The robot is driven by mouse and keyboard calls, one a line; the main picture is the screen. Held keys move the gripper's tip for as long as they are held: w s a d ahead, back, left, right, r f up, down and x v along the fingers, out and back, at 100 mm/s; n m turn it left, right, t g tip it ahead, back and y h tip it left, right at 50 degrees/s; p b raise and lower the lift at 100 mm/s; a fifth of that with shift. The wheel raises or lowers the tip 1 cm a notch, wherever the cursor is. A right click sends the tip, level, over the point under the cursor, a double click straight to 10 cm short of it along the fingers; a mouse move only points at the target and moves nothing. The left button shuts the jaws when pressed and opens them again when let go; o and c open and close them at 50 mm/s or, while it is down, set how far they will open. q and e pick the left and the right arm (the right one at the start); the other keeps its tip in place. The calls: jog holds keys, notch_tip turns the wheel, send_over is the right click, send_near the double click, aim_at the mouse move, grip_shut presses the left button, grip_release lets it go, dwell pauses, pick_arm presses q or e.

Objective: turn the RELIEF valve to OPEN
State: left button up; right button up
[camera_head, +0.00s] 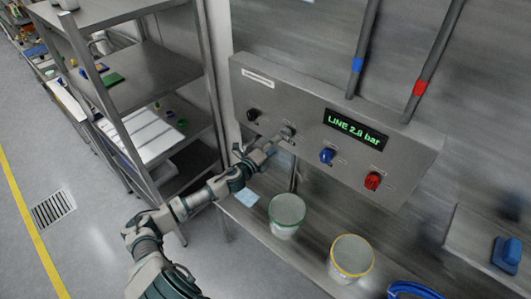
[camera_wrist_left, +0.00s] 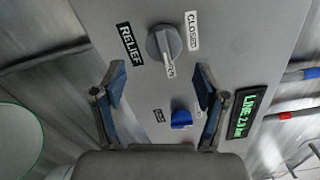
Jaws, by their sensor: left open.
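The RELIEF valve is a round grey knob (camera_wrist_left: 163,43) with a raised bar, on the grey panel in the left wrist view. A RELIEF label (camera_wrist_left: 129,44) is at its left, a CLOSED label (camera_wrist_left: 192,31) at its right, and a small label, seemingly OPEN (camera_wrist_left: 170,66), lies below. The bar seems to slant down toward this small label, but its exact setting is hard to tell. My left gripper (camera_wrist_left: 160,86) is open and empty, its fingers spread below the knob in the picture. In the head view, my left gripper (camera_head: 270,147) is close to the grey knob (camera_head: 288,132).
Two buckets (camera_head: 287,209) (camera_head: 351,258) stand below. A shelf rack (camera_head: 150,75) is at left.

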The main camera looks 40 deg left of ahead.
pick_arm(q)
jog(key=shift+s+a+f, duration=0.1)
jog(key=shift+s+a, duration=0.1)
jog(key=shift+s, duration=1.15)
jog(key=shift+s+a+f, duration=0.1)
jog(key=shift+s+a, duration=0.1)
jog(key=shift+s, duration=1.15)
